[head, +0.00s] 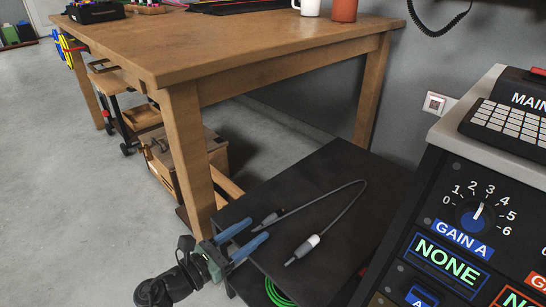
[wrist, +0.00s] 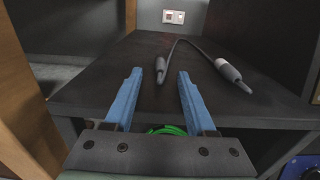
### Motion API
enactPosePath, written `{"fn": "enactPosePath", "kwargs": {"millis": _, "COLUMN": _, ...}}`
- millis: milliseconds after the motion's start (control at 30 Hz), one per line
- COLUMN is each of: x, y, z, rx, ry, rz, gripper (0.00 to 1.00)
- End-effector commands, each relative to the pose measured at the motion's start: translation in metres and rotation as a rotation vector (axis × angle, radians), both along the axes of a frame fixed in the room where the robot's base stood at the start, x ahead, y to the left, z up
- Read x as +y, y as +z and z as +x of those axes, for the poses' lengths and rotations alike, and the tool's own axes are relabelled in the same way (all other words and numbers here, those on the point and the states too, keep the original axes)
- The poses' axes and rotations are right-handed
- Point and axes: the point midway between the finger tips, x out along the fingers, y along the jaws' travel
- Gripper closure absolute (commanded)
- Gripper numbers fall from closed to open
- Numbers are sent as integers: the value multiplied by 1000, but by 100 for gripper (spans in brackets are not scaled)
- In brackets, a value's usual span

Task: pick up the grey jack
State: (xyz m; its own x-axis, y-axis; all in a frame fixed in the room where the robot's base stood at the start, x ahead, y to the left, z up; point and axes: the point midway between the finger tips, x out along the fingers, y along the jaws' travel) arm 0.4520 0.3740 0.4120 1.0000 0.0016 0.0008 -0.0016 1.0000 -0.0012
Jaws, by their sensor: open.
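A grey cable with a jack on each end lies on a black shelf top (head: 335,195). One jack, dark grey (head: 271,218), is at the cable's left end; the other, grey with a pale band (head: 303,248), lies nearer the front. In the wrist view the dark grey jack (wrist: 161,67) shows just beyond and between my fingertips, and the banded jack (wrist: 230,72) lies to the right. My gripper (head: 259,228) has blue fingers, spread apart with nothing held, at the shelf's left front edge. I cannot tell the exact height of the fingertips above the shelf.
A wooden table (head: 240,45) stands behind, its leg (head: 187,150) close to my gripper's left. A control console (head: 470,220) with a dial rises on the right. A green cable coil (head: 277,294) hangs below the shelf top. The shelf's back is clear.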

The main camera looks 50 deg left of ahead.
Motion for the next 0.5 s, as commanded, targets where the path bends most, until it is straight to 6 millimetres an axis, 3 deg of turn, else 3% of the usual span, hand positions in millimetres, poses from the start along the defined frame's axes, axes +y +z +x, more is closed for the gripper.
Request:
{"fn": "enactPosePath", "kwargs": {"millis": 233, "x": -1, "y": -4, "z": 37, "rx": 1, "ry": -4, "rz": 3, "gripper": 44}}
{"fn": "enactPosePath", "kwargs": {"millis": 500, "x": -1, "y": 0, "z": 46, "rx": 1, "ry": -2, "rz": 2, "gripper": 44}}
